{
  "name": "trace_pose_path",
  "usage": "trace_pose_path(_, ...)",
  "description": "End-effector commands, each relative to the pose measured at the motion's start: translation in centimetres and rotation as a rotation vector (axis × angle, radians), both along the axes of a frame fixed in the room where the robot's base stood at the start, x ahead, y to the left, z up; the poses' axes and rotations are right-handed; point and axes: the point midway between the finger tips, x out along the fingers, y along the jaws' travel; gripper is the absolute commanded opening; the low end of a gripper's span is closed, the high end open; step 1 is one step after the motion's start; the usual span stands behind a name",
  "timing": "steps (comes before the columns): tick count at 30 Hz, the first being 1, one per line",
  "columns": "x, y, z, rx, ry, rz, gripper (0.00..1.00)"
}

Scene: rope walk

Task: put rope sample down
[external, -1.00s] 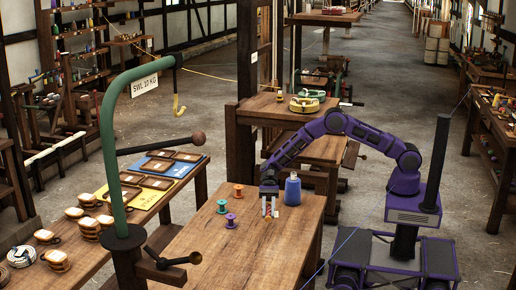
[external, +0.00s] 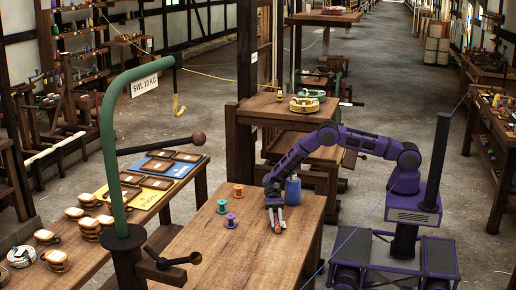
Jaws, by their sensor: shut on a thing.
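My gripper (external: 277,229) points down over the wooden table (external: 200,252) in front. It is shut on the rope sample (external: 278,228), a small brownish piece that shows between the fingertips. The sample is close to the tabletop; I cannot tell whether it touches it. The fingers hide part of it.
A blue bottle (external: 293,191) stands just behind my gripper. Orange (external: 238,191), purple (external: 222,206) and teal (external: 230,221) spools stand to its left. A green hooked crane post (external: 108,150) rises at the left. The table's front middle is clear.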

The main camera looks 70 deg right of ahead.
Motion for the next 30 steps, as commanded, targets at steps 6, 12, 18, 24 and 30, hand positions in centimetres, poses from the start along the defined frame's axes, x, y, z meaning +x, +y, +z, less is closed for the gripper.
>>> trace_pose_path(6, 0.05, 0.02, -0.37, 0.001, -0.001, -0.001, 0.0)
trace_pose_path(12, 0.05, 0.01, -0.89, 0.001, -0.001, -0.001, 0.0)
trace_pose_path(18, 0.04, 0.02, -0.67, 0.0, -0.002, -0.001, 0.59)
trace_pose_path(24, 0.04, 0.01, -0.66, 0.0, -0.002, -0.001, 0.59)
trace_pose_path(30, 0.29, -0.48, -0.14, 0.0, -0.002, -0.002, 0.59)
